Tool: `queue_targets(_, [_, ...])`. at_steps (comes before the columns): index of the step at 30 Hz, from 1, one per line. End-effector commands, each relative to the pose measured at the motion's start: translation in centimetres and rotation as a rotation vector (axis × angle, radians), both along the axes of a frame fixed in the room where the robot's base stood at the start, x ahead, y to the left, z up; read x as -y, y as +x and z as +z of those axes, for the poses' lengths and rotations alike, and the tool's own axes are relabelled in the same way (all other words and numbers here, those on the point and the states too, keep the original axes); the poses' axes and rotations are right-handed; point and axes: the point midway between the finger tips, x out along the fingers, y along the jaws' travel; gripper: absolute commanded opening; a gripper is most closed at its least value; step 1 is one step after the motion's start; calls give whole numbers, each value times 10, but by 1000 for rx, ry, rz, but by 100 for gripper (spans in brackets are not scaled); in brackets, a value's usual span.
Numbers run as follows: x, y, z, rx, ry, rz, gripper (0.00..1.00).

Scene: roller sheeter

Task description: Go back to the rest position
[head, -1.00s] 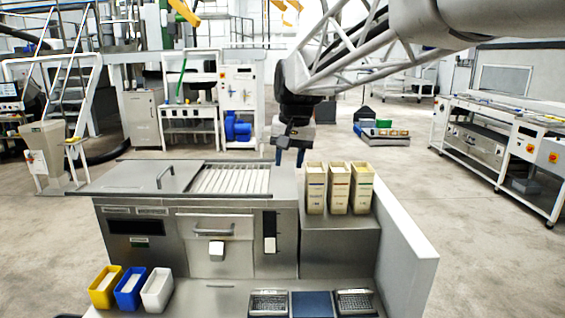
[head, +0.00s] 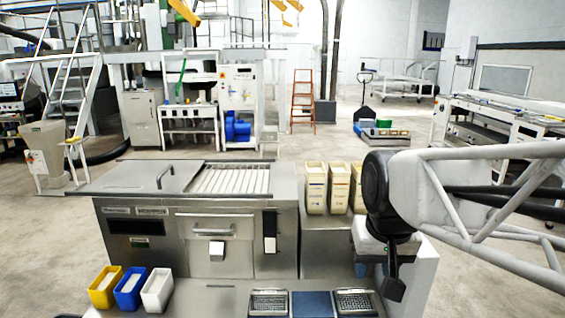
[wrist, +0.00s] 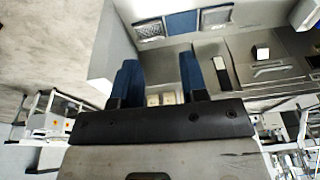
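My gripper (wrist: 159,68) shows in the wrist view with its two blue fingers apart and nothing held between them. In the head view my gripper (head: 362,268) is at the right, low over the right end of the machine, in front of the white side panel. Only a small blue part of its fingers shows there. The roller sheeter (head: 230,180) stands in the middle, with a steel lid and a row of pale rollers on top.
Three cream bins (head: 316,188) stand on the right shelf, the rightmost partly behind my arm. Yellow, blue (head: 129,289) and white tubs sit at the front left. Two dark trays and a blue pad (head: 311,304) lie at the front. A white side panel (head: 420,275) edges the right.

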Motion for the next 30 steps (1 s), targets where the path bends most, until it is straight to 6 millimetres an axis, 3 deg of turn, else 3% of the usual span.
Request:
queue_targets(6, [18, -53, -35, 11, -19, -1, 40])
queue_targets(12, [25, -81, -56, 15, -30, 0, 40])
queue_targets(30, [27, -88, -62, 16, -32, 1, 40])
